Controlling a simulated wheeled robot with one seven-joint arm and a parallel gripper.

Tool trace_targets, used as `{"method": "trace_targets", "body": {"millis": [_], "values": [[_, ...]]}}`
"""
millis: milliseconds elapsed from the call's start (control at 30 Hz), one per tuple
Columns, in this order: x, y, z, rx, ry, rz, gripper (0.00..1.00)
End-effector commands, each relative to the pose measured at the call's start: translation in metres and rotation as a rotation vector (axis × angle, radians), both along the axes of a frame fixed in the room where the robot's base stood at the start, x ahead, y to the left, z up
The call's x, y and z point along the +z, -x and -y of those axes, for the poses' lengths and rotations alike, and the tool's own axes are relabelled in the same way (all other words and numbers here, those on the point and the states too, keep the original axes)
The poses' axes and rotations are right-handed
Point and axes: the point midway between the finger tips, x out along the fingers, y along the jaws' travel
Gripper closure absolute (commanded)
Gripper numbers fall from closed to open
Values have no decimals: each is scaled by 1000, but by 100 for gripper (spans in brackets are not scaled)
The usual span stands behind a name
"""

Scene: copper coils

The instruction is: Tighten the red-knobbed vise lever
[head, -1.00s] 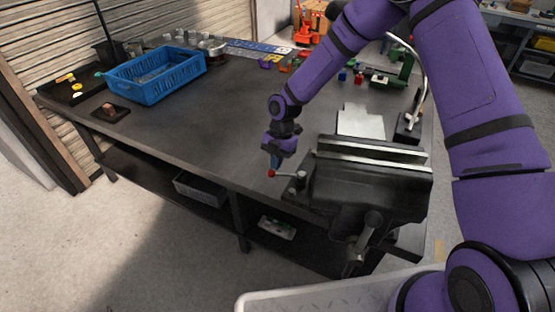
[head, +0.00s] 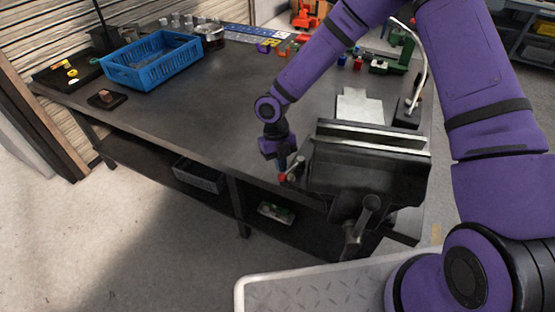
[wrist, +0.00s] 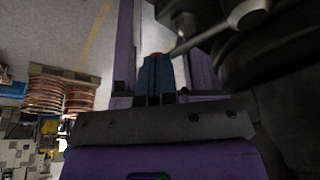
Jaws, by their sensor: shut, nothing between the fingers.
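The vise (head: 368,170) is black with pale jaws and sits at the table's near right corner. Its lever (head: 293,169) sticks out at the vise's left side and ends in a red knob (head: 283,177). My gripper (head: 282,165) points down at the lever's knob end, with its blue fingers just above or against the knob. In the wrist view the gripper (wrist: 157,75) is closed, and a sliver of the red knob (wrist: 157,54) shows just past the fingertips. The lever rod (wrist: 205,40) runs from there up to the right. Whether the fingers touch it is unclear.
A blue crate (head: 152,62) and a dark tray (head: 66,74) stand at the table's far left. A metal plate (head: 359,108) lies behind the vise. A larger handle (head: 360,222) hangs at the vise's front. The table's middle is clear.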

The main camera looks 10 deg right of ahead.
Motion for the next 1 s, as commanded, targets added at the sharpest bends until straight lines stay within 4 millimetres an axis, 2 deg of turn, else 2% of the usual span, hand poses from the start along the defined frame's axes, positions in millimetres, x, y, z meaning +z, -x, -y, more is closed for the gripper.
{"method": "trace_targets", "body": {"millis": [400, 1000], "values": [[-1, 10, 7, 17, 1, -3, 100], [1, 11, 7, 16, 0, -3, 100]]}}
